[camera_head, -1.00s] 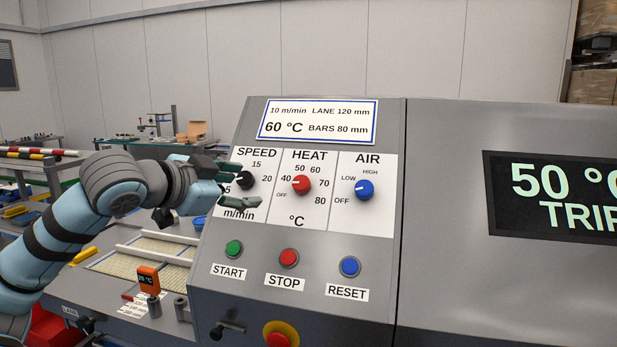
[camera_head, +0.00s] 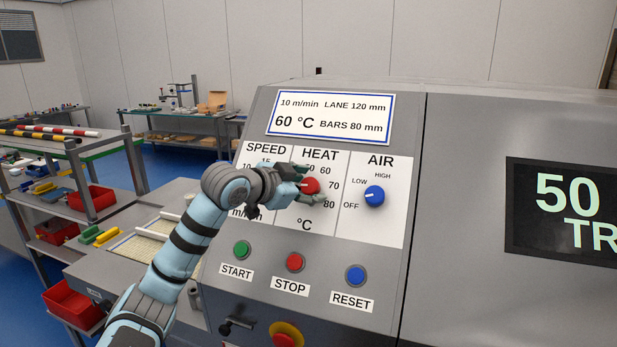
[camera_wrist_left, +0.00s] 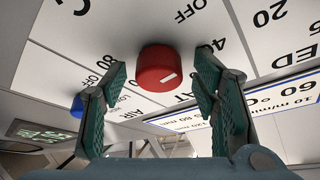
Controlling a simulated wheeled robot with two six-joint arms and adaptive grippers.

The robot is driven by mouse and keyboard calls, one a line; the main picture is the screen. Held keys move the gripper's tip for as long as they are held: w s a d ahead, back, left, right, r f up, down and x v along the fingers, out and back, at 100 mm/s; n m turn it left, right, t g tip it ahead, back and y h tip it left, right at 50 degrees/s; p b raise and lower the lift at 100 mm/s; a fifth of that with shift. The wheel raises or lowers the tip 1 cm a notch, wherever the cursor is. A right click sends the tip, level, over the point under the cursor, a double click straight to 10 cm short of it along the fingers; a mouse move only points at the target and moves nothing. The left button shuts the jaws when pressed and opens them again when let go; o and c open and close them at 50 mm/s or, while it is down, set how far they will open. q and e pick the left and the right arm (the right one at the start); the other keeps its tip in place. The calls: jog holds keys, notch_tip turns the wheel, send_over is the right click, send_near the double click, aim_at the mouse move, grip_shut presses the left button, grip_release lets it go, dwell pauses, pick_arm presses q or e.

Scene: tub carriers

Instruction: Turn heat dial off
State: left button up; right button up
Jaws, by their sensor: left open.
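The red heat dial (camera_head: 311,186) sits on the white label panel, between the speed and air dials. In the left wrist view the dial (camera_wrist_left: 163,66) shows a white mark on its side, facing the lower right, away from the upside-down OFF label. My left gripper (camera_head: 311,184) is open at the heat dial, with its fingers above and below it in the head view. In the left wrist view its green fingertips (camera_wrist_left: 162,70) stand on either side of the dial, with gaps; I see no grip. My right gripper is not in view.
The blue air dial (camera_head: 375,196) is close on the right. The speed dial is hidden behind my arm. Below are the green START (camera_head: 241,249), red STOP (camera_head: 294,261) and blue RESET (camera_head: 355,275) buttons. A dark display (camera_head: 570,212) is further right.

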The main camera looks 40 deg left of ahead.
pick_arm(q)
jog(key=shift+s+r, duration=0.1)
jog(key=shift+s, duration=0.3)
jog(key=shift+s+r, duration=0.1)
jog(key=shift+s, duration=0.1)
jog(key=shift+c, duration=1.3)
jog(key=shift+w, duration=0.15)
jog(key=c, duration=0.9)
jog(key=n, duration=0.1)
jog(key=n+y, duration=0.1)
jog(key=shift+d+n+p, duration=0.2)
jog(key=shift+n+p, duration=0.1)
jog(key=shift+p, duration=0.1)
jog(key=shift+n+y, duration=0.4)
jog(key=shift+n, duration=0.2)
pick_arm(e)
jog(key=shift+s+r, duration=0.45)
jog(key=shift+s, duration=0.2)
